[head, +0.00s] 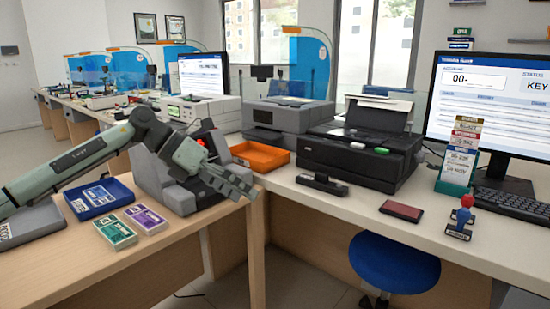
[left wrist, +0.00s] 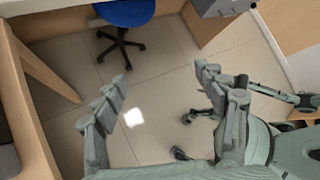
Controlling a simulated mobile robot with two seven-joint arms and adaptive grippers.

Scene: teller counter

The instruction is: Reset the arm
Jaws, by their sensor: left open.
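My left arm (head: 75,160) comes in from the left in the head view and reaches over the wooden desk. My left gripper (head: 238,184) is at the desk's right end, in front of the grey machine (head: 178,165). It holds nothing. In the left wrist view its two fingers (left wrist: 160,85) stand wide apart, with only floor between them. I do not see my right gripper in either view.
A blue tray (head: 99,197) and green and purple packs (head: 115,231) lie on the desk. An orange tray (head: 260,156), black printer (head: 358,155), stamps (head: 460,218) and monitor (head: 500,105) stand on the counter. A blue stool (head: 394,262) is below.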

